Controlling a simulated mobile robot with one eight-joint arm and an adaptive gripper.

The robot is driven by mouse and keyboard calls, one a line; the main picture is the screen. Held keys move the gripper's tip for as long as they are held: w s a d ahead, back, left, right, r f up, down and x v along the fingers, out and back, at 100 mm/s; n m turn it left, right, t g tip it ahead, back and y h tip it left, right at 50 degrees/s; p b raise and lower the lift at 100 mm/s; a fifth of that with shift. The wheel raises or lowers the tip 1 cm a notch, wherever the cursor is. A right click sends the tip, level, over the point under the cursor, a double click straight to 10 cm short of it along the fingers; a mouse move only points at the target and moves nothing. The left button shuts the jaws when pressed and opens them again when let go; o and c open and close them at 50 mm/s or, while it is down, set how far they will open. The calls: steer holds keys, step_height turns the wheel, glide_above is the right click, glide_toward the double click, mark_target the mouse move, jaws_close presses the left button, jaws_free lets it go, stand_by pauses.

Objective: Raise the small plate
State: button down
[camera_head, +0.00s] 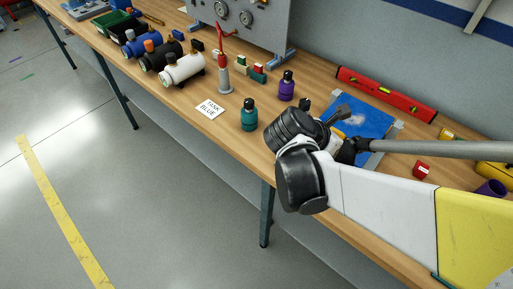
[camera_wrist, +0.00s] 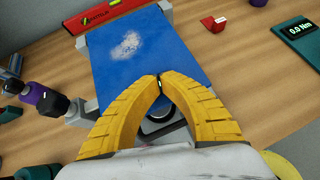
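A blue plate (camera_head: 366,117) with a pale worn patch lies on the bench, with grey pieces at its corners. It fills the upper middle of the wrist view (camera_wrist: 150,60). I take it for the small plate; no other plate is plain. My gripper's yellow fingers (camera_wrist: 159,84) curve in until their tips meet over the plate's near part. A tiny dark, greenish bit shows between the tips; I cannot tell if it is a held thing. A round grey part (camera_wrist: 158,117) shows below the fingers. In the head view my wrist hides the fingertips.
A red level (camera_head: 386,94) lies behind the plate and a small red block (camera_head: 421,169) to its right. A purple bottle (camera_head: 286,88) and a teal bottle (camera_head: 249,116) stand to the left, near a label card (camera_head: 210,109).

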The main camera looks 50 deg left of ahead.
steer(key=s+a+f+n+y+b, duration=0.1)
steer(key=s+a, duration=0.1)
steer(key=a, duration=0.1)
steer(key=s+a+f+n+y+b, duration=0.1)
steer(key=s+a+f, duration=0.1)
steer(key=a, duration=0.1)
steer(key=s+a+f+n+b, duration=0.1)
steer(key=s+a+f, duration=0.1)
steer(key=a, duration=0.1)
steer(key=shift+a+y, duration=0.2)
steer(key=shift+y, duration=0.2)
steer(key=shift+w+a+f, duration=0.2)
steer(key=shift+w+f, duration=0.1)
steer(key=shift+w, duration=0.1)
steer(key=shift+w, duration=0.1)
